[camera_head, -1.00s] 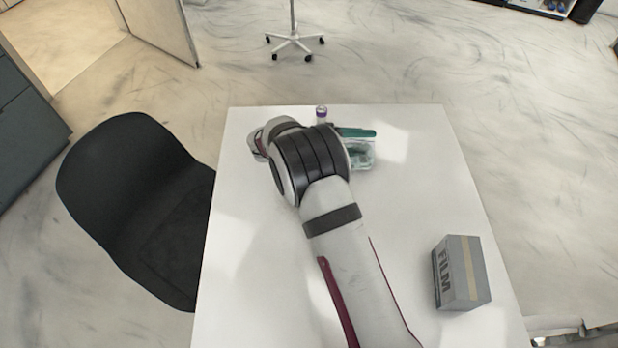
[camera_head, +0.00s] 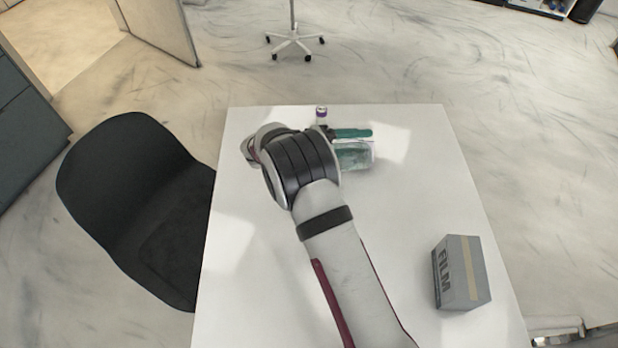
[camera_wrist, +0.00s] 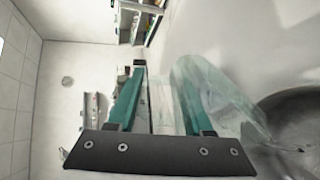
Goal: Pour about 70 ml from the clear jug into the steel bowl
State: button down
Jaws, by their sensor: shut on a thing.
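My gripper (camera_wrist: 160,100) has teal fingers and is shut on the clear jug (camera_wrist: 215,95). In the wrist view the see-through jug lies between and to the right of the fingers and looks tilted. In the head view the jug (camera_head: 353,157) shows just right of my wrist, over the far part of the table, below the teal fingers (camera_head: 350,133). The steel bowl (camera_wrist: 297,112) shows dark at the right edge of the wrist view, close to the jug. I cannot make out the bowl in the head view, nor any liquid flow.
A small purple-capped vial (camera_head: 321,112) stands at the table's far edge, close to my gripper. A grey FILM box (camera_head: 461,272) sits at the near right of the white table (camera_head: 410,210). A black chair (camera_head: 140,200) stands against the left side. The table's right middle is clear.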

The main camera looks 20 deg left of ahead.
aim_at(367, 146)
jog(key=shift+a+r, duration=0.1)
jog(key=shift+w+d+g+y, duration=0.65)
jog(key=shift+d+g+y, duration=0.25)
jog(key=shift+y, duration=0.3)
jog(key=shift+w+d+g+y, duration=0.15)
jog(key=shift+g+y, duration=0.15)
jog(key=shift+g, duration=0.2)
jog(key=shift+w+d+f+g+y, duration=0.2)
jog(key=shift+f+g+y, duration=0.5)
jog(key=shift+y, duration=0.1)
